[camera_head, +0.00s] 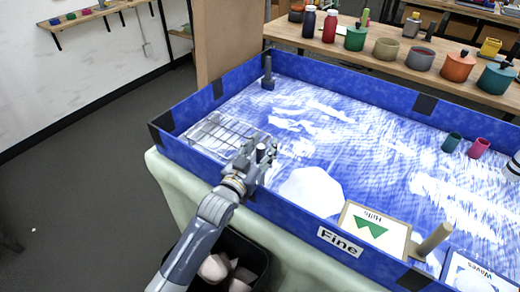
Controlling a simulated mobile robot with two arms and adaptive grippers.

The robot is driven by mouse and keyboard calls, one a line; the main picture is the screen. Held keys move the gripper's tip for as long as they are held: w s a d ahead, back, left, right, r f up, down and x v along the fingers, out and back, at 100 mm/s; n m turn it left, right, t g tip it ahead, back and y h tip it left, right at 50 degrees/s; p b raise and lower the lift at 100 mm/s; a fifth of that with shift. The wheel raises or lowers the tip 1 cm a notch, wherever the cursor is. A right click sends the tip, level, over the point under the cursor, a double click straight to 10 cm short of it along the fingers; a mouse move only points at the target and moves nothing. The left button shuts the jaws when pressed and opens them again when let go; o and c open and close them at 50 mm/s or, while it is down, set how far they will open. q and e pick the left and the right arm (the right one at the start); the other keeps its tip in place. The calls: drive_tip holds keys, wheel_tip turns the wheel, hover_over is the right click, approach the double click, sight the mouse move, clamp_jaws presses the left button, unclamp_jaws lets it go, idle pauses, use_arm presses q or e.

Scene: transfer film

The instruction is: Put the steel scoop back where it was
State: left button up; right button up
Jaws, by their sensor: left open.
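No steel scoop can be made out for certain. My left gripper (266,152) is open, just inside the near wall of the blue sand tray (290,212), with no object clearly seen between its fingers. A wire rack (222,135) lies flat in the tray's left end, beside and partly behind the gripper. A dark grey upright piece (268,74) stands in the far left corner; its kind is unclear. A white many-sided plate (312,190) lies to the right of the gripper.
A "Hills" card (366,226) with a wooden handle (434,240) beside it sits along the near wall. Green (452,142) and pink (479,148) cups stand at right. A wooden shelf (400,66) with several pots runs behind. A black bin (262,262) stands below the near edge.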

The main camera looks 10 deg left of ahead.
use_arm(q)
drive_tip(key=v, duration=1.2)
drive_tip(key=shift+r+b, duration=0.15)
drive_tip(key=shift+b, duration=0.3)
